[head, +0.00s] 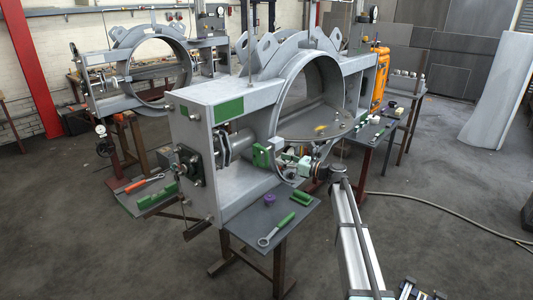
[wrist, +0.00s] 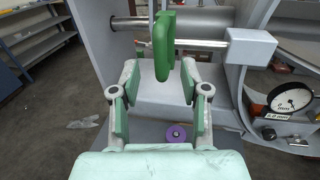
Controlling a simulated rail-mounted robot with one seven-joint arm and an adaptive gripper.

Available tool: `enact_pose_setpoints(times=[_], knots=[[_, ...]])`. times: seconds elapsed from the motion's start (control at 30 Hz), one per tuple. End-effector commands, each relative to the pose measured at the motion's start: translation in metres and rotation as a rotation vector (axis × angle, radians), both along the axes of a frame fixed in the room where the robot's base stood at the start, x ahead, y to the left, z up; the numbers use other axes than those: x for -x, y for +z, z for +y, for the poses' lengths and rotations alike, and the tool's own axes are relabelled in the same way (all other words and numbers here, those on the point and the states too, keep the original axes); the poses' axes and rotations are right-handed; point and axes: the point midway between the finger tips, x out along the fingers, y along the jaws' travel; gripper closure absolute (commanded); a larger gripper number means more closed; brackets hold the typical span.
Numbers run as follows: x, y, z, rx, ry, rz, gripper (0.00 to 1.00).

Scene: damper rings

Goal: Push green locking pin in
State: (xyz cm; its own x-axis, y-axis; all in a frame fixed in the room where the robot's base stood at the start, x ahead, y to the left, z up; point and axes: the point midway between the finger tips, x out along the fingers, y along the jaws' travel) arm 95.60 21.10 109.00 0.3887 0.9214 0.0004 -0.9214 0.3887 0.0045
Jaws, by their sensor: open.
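In the wrist view a green upright part (wrist: 163,45), which looks like the locking pin's handle, stands beside a metal rod (wrist: 200,43) that runs to a grey block (wrist: 250,46). My gripper (wrist: 160,76) is open, with its two fingertips apart on either side of the green part's lower end. I cannot tell whether either finger touches it. In the head view a green part (head: 261,157) shows inside the grey frame (head: 235,110), just left of my gripper (head: 283,160). How deep the pin sits is hidden.
A dial gauge (wrist: 291,101) sits to the right in the wrist view. Frame walls close in around my gripper.

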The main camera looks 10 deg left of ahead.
Motion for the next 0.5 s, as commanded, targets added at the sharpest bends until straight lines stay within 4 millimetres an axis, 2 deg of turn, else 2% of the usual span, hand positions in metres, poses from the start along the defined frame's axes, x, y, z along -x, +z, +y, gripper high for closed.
enact_pose_setpoints(times=[0.1, 0.3, 0.5], knots=[[-0.011, 0.003, 0.023, 0.000, 0.002, 0.001, 0.54], [-0.023, 0.002, 0.053, 0.000, 0.001, -0.001, 0.54], [-0.030, 0.001, 0.069, 0.001, 0.000, 0.000, 0.54]])
